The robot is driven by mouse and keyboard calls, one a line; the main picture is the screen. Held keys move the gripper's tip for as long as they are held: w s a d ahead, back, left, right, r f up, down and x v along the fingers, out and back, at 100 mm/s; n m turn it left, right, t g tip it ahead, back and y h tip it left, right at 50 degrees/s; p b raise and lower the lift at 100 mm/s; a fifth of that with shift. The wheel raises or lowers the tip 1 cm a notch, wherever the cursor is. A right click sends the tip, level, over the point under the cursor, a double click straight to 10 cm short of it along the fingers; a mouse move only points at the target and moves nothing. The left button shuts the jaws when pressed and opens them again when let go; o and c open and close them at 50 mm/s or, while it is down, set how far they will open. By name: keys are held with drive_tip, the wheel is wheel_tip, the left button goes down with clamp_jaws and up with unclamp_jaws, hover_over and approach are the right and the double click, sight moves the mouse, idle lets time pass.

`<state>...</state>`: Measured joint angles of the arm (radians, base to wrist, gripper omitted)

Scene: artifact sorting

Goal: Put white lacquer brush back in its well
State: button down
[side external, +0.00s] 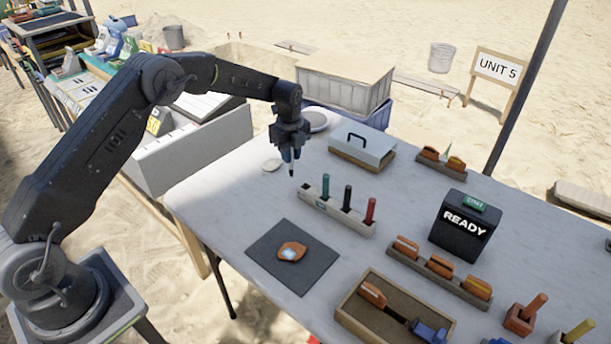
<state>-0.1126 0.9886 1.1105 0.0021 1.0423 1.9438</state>
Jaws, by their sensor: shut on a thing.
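My gripper (290,148) is shut on a thin upright brush, the white lacquer brush (291,167), whose dark tip points down. Little of the brush shows below the jaws. The light grey brush rack (352,222) stands on the table, with a teal brush (326,186), a black brush (347,197) and a red brush (371,209) upright in it. The left end of the rack holds no brush. The brush tip hangs just left of and above that end, apart from the rack as far as I can tell.
A dark mat (265,278) with an orange-and-white piece (291,252) lies in front of the rack. A lidded box (362,147) stands behind it. A black READY box (465,226), a wooden tray (352,322) and racks of orange pieces stand to the right.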

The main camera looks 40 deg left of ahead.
drive_tip(key=shift+w+d+f, duration=0.35)
drive_tip(key=shift+d+f, duration=0.25)
drive_tip(key=shift+f, duration=0.45)
drive_tip(key=shift+w+d+f, duration=0.3)
drive_tip(key=shift+d+f, duration=0.3)
drive_tip(key=shift+f, duration=0.5)
drive_tip(key=shift+w+d+f, duration=0.35)
drive_tip(key=shift+d+f, duration=0.25)
drive_tip(key=shift+f, duration=0.45)
drive_tip(key=shift+f, duration=0.1)
drive_tip(key=c, duration=1.1)
unclamp_jaws()
drive_tip(key=shift+o, duration=0.2)
wheel_tip(320, 180, up, 12)
drive_tip(key=shift+r, duration=0.2)
